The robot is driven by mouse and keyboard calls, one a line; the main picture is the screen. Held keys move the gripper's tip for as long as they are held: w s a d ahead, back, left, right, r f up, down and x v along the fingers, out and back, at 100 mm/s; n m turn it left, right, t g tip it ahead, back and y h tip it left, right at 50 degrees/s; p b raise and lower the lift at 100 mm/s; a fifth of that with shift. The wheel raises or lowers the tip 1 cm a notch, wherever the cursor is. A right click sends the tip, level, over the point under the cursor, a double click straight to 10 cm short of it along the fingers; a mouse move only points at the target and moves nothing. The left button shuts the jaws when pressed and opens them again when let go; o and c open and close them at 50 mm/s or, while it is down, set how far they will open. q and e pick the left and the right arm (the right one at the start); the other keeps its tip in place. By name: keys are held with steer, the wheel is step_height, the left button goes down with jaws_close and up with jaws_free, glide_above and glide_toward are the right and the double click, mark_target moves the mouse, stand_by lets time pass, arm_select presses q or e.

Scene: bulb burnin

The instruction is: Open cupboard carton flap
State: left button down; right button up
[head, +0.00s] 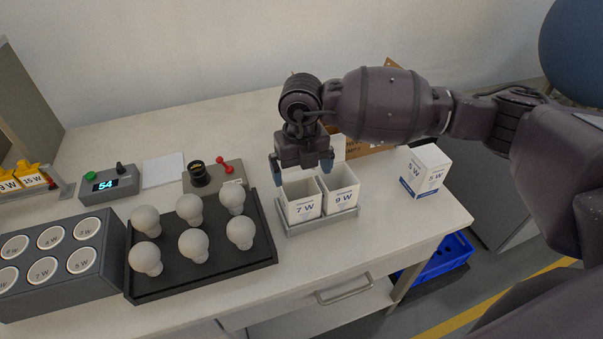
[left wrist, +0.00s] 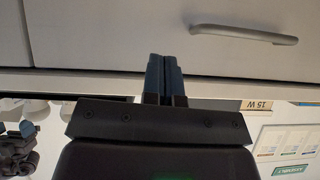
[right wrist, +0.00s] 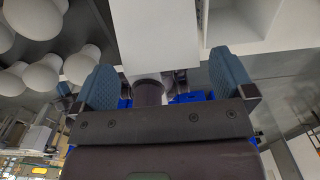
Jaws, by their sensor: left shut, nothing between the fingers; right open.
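Two white cartons, one marked 7 W (head: 302,207) and one marked 9 W (head: 341,190), stand upright in a grey tray (head: 318,224). Their tops look open, and a white panel (head: 338,148) rises behind the 9 W carton. Another white carton (head: 425,170), marked 5 W, stands apart to the right. My right gripper (head: 302,166) is open, pointing down just above and behind the 7 W carton. In the right wrist view, a white surface (right wrist: 155,35) shows beyond the open fingers. My left gripper (left wrist: 164,78) is shut and empty, seen in the left wrist view only.
Several bulbs stand on a black tray (head: 205,266) left of the cartons. A grey socket block (head: 60,290), a timer reading 54 (head: 108,186) and a switch box (head: 214,177) are further left. A brown cardboard box (head: 366,141) sits behind. The counter's front right is clear.

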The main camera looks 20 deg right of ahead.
mark_target(300, 176)
steer(key=shift+f, duration=0.75)
steer(key=shift+c, duration=0.2)
steer(key=c, duration=1.1)
steer(key=shift+w+r+g+p, duration=0.3)
steer(key=shift+w+r+g, duration=0.35)
steer(key=shift+g, duration=0.55)
steer(key=shift+w+r+g, duration=0.2)
steer(key=shift+w+g, duration=0.25)
steer(key=shift+g, duration=0.4)
steer(key=shift+w+r+g, duration=0.2)
steer(key=shift+w+g, duration=0.2)
steer(key=shift+g, duration=0.45)
